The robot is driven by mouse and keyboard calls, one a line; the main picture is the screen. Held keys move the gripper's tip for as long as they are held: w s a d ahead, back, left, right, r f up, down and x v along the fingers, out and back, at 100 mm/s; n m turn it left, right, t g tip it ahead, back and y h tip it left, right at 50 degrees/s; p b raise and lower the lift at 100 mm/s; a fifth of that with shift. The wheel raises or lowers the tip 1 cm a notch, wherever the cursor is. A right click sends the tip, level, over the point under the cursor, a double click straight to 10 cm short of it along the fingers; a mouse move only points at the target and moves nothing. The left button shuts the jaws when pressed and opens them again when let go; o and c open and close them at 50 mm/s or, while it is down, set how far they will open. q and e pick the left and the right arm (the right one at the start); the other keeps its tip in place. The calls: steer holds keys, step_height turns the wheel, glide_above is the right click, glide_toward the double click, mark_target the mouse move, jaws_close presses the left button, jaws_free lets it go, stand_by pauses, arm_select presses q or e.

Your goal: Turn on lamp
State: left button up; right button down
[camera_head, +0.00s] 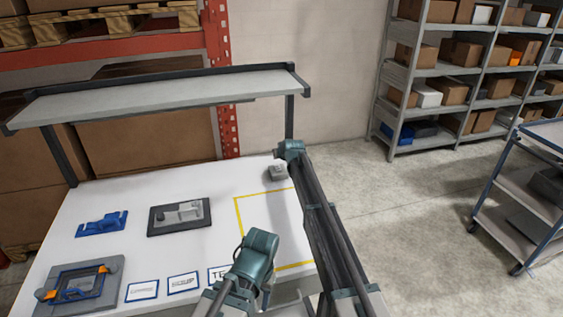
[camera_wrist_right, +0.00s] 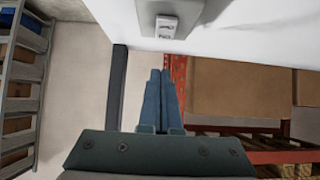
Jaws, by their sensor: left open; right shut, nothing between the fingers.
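A small grey switch box (camera_head: 278,172) sits on the white table near its back right, by the yellow outline. In the right wrist view the box (camera_wrist_right: 186,10) is at the top edge, partly cut off, with a pale switch plate (camera_wrist_right: 167,27) on its face. My right gripper (camera_wrist_right: 160,75) is shut and empty, its tips a short way from the box in that picture. In the head view my right arm reaches up beside the box. My left gripper (camera_head: 266,284) is low at the front, largely hidden by its own arm. No lamp can be made out.
On the table (camera_head: 150,258) lie a blue part (camera_head: 102,224), a dark tray (camera_head: 157,219) with a grey part, an orange-handled fixture (camera_head: 80,284) and several labels. A raised shelf (camera_head: 165,92) spans the back. A cart (camera_head: 505,240) stands right, with free floor between.

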mark_target(278, 168)
arm_select(q)
steer(key=shift+f+b, duration=1.3)
steer(key=shift+f, duration=0.55)
arm_select(e)
steer(key=shift+w+f, duration=0.1)
steer(key=shift+f, duration=1.75)
arm_select(q)
steer(key=shift+r, duration=0.1)
arm_select(e)
steer(key=shift+r, duration=0.1)
steer(key=shift+w+a+p, duration=0.1)
steer(key=shift+w+p, duration=0.1)
steer(key=shift+p, duration=0.2)
steer(key=shift+f+g, duration=0.2)
steer(key=shift+g, duration=0.2)
arm_select(q)
steer(key=shift+r, duration=0.3)
arm_select(e)
steer(key=shift+s, duration=0.2)
